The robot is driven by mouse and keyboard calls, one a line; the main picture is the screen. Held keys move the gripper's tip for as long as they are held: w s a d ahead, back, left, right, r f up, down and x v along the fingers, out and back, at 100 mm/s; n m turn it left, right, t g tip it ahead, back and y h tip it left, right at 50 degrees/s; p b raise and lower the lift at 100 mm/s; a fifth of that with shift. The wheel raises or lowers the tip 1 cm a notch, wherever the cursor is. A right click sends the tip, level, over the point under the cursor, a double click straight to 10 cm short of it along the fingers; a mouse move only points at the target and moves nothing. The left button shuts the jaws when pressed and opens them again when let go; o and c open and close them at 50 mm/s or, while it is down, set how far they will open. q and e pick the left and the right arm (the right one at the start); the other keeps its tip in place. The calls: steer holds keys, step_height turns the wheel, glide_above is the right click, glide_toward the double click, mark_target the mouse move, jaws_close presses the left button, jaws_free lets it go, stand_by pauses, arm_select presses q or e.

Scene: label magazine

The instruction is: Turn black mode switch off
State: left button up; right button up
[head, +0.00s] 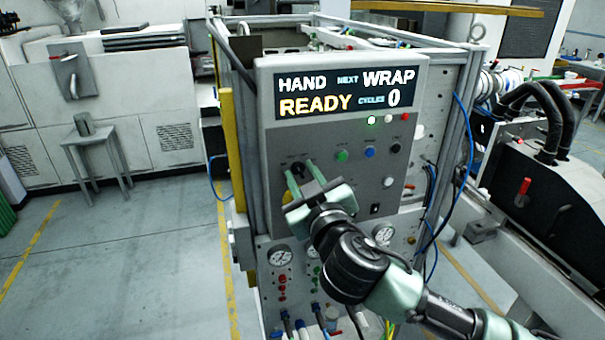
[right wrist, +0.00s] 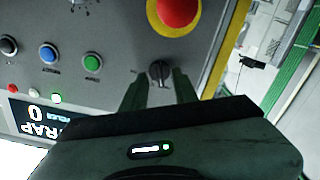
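The black mode switch (right wrist: 159,71) is a small round knob on the grey control panel (head: 335,135). In the right wrist view its pointer ridge runs roughly up and down the picture. My right gripper (right wrist: 160,84) is open, its two dark green fingers on either side just below the knob. I see a gap between the fingers; I cannot tell whether either touches it. In the head view my right gripper (head: 304,177) is at the panel's lower left and largely covers the switch. My left gripper is not in view.
A red push button (right wrist: 180,10) on a yellow surround sits close to the switch. Blue (right wrist: 48,53) and green (right wrist: 92,62) buttons are beside it. The display (head: 345,92) reads HAND, NEXT WRAP, READY, CYCLES 0. A green lamp (head: 371,120) is lit. Gauges (head: 280,256) sit below.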

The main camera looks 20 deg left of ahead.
jaws_close()
steer(key=n, duration=0.4)
steer(key=shift+n+p, duration=0.3)
steer(key=shift+p, duration=0.1)
steer(key=n+p, duration=0.1)
steer(key=n, duration=0.3)
steer(key=shift+s+a+f, duration=0.1)
steer(key=shift+f, duration=0.05)
stand_by(0.3)
